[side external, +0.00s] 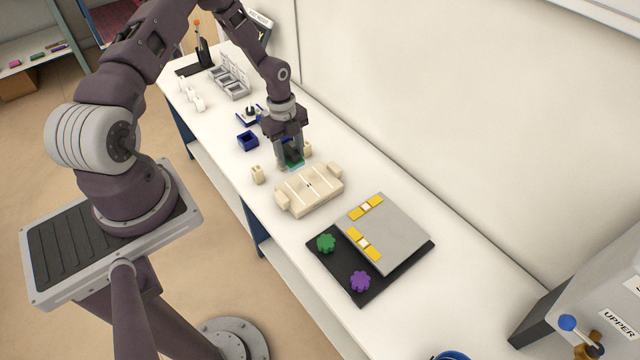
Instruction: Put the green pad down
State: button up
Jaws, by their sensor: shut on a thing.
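The green pad (296,164) shows as a small green patch at my fingertips. My gripper (291,161) points down over the white bench and is shut on it. The fingers and a dark part between them hide most of the pad. A pale bluish edge shows just below the green. I cannot tell whether the pad touches the bench or hangs a little above it.
A cream block fixture (310,190) stands just in front, with small cream posts (258,174) beside my gripper. A dark blue open box (248,141) is to the left. A black board (340,268) carries a grey plate (385,235), a green knob (326,242) and a purple knob (361,281).

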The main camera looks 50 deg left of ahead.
jog(key=w+d, duration=0.1)
jog(key=d, duration=0.6)
jog(key=w+d+f, duration=0.1)
jog(key=w+d, duration=0.1)
jog(key=d, duration=0.6)
jog(key=w+d+f, duration=0.1)
jog(key=w+d, duration=0.1)
jog(key=d, duration=0.6)
jog(key=shift+d, duration=0.15)
jog(key=d, duration=0.7)
jog(key=s+d, duration=0.1)
jog(key=d, duration=0.3)
jog(key=shift+d+f, duration=0.1)
send_near(412, 320)
jog(key=f, duration=0.5)
jog(key=shift+d+f, duration=0.4)
jog(key=shift+f, duration=0.3)
